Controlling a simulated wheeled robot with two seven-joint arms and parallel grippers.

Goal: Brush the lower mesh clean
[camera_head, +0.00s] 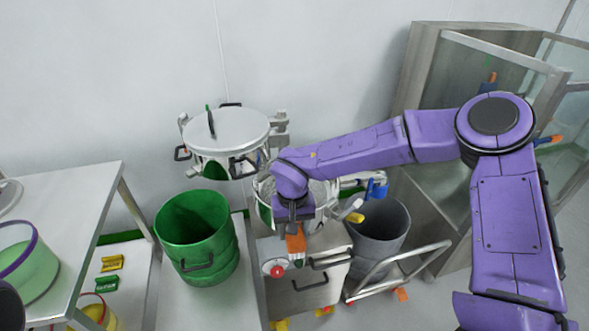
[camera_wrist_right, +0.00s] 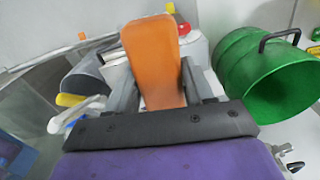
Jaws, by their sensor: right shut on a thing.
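My right gripper (camera_head: 294,214) points down at the near side of the open lower vessel (camera_head: 326,207) of the white machine. It is shut on an orange tool (camera_head: 296,243), which looks like the brush; its flat orange part fills the middle of the right wrist view (camera_wrist_right: 152,55). No bristles can be made out. The lower mesh cannot be seen clearly, as my right wrist and forearm cover much of the vessel. The round white lid (camera_head: 235,132) stands raised above and to the left of the vessel. My left gripper is not in view.
A green bin (camera_head: 192,222) stands left of the machine and a grey bin (camera_head: 378,235) right of it. A steel cabinet (camera_head: 305,290) with a red knob is below the vessel. A glass-fronted case (camera_head: 425,75) stands at right, a white table (camera_head: 75,195) at left.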

